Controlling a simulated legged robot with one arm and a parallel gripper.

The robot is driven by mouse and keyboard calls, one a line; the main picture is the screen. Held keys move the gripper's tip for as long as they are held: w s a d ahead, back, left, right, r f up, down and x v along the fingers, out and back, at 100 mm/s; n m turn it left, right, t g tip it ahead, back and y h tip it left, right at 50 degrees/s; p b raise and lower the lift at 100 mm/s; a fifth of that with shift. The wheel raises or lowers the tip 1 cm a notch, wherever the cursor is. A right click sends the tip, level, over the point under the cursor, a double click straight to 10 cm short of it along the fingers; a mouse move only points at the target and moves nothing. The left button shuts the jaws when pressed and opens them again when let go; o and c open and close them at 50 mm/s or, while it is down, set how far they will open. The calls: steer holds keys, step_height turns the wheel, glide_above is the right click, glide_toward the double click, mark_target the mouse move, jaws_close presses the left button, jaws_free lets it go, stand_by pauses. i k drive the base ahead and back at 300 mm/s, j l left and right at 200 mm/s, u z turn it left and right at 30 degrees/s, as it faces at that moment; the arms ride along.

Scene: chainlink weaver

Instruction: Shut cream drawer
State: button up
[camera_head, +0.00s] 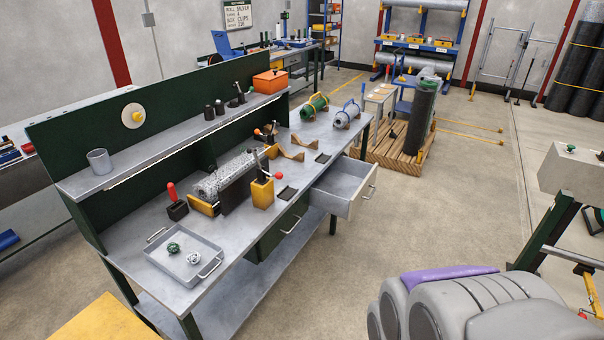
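The cream drawer (341,184) is pulled out from the right end of the long workbench (222,241). It looks pale grey-cream, and its inside appears empty. Its front panel with a metal bar handle (371,190) faces right, toward the open floor. A dark green drawer (283,232) to its left in the same bench looks shut and has its own bar handle. My gripper is not in view, and nothing visible touches the cream drawer.
The benchtop holds a tray (165,270), a mesh roll (229,176) and a yellow block tool (262,193). A wooden pallet (398,148) with a dark roll stands behind the drawer. Open concrete floor (420,225) lies right of it.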

mark_target(342, 189)
steer(key=l+z, duration=0.2)
steer(key=l, duration=0.7)
steer(key=i+j, duration=0.15)
steer(key=i, duration=0.5)
steer(key=i+j+u, duration=0.1)
steer(key=i, duration=0.6)
steer(key=i+j, duration=0.15)
steer(key=i, duration=0.5)
steer(key=j+u, duration=0.05)
